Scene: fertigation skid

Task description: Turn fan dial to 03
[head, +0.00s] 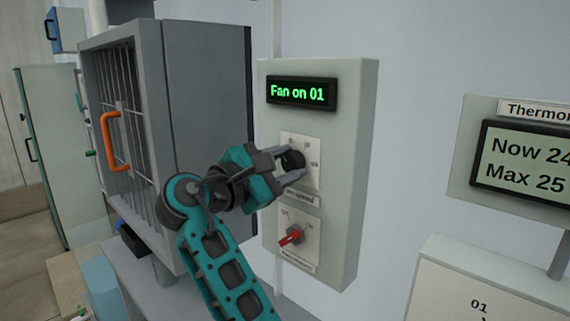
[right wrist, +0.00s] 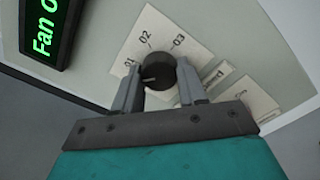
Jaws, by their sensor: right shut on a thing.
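The black fan dial (head: 292,160) sits on a white plate on the grey control box. In the right wrist view the dial (right wrist: 160,74) has marks 01, 02 and 03 around it, and its pale pointer line lies toward the 01 side. My right gripper (head: 284,163) is shut on the dial, one finger on each side in the right wrist view (right wrist: 162,84). The display (head: 301,93) above reads "Fan on 01" in green. My left gripper is not in view.
A red switch (head: 290,236) sits on a second plate below the dial. A barred grey cabinet (head: 163,130) with an orange handle (head: 112,141) stands to the left. A thermometer panel (head: 524,158) reading "Now 24, Max 25" is at the right.

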